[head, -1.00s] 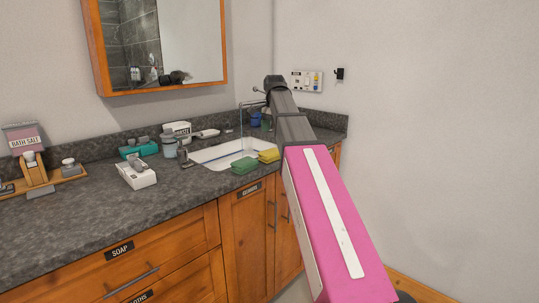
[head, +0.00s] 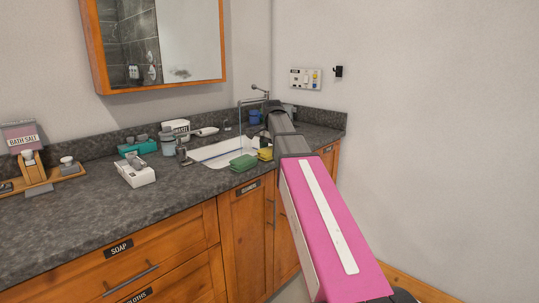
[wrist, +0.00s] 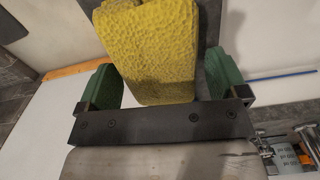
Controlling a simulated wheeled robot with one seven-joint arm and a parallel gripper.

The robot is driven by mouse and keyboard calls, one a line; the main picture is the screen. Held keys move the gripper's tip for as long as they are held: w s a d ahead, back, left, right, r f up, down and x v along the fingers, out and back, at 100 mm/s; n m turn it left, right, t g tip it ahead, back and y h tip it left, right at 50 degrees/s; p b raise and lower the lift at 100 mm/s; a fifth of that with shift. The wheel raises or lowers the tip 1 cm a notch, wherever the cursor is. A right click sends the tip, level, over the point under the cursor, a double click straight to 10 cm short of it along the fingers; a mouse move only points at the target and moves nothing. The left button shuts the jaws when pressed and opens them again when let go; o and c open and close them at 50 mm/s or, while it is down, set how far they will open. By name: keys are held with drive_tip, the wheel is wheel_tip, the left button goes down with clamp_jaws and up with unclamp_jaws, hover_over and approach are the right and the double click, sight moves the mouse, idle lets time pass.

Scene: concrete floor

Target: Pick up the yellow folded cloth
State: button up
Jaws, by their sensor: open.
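The yellow folded cloth (head: 266,154) lies at the front edge of the sink, to the right of the green folded cloth, and is partly hidden by my arm in the head view. In the wrist view the yellow cloth (wrist: 150,40) is large and close, with its near end between my two green-padded fingers. My gripper (wrist: 162,68) is open, with a finger on either side of the cloth.
The green folded cloth (head: 243,163) lies close by on the counter's front edge. The white sink (head: 214,154) and its tap (head: 259,91) are just behind. Bottles and boxes stand to the left on the dark counter (head: 95,205). The wall is on the right.

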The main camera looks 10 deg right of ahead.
sight(271, 149)
drive_tip(key=c, duration=1)
drive_tip(key=shift+r, duration=0.1)
drive_tip(key=shift+r, duration=0.5)
drive_tip(key=r, duration=0.2)
drive_tip(key=s+r, duration=0.1)
drive_tip(key=shift+a+r, duration=0.3)
drive_tip(key=shift+a, duration=0.1)
drive_tip(key=s+a+r, duration=0.6)
drive_tip(key=s, duration=0.2)
drive_tip(key=shift+a+r, duration=0.15)
drive_tip(key=shift+a, duration=0.25)
drive_tip(key=shift+o, duration=0.3)
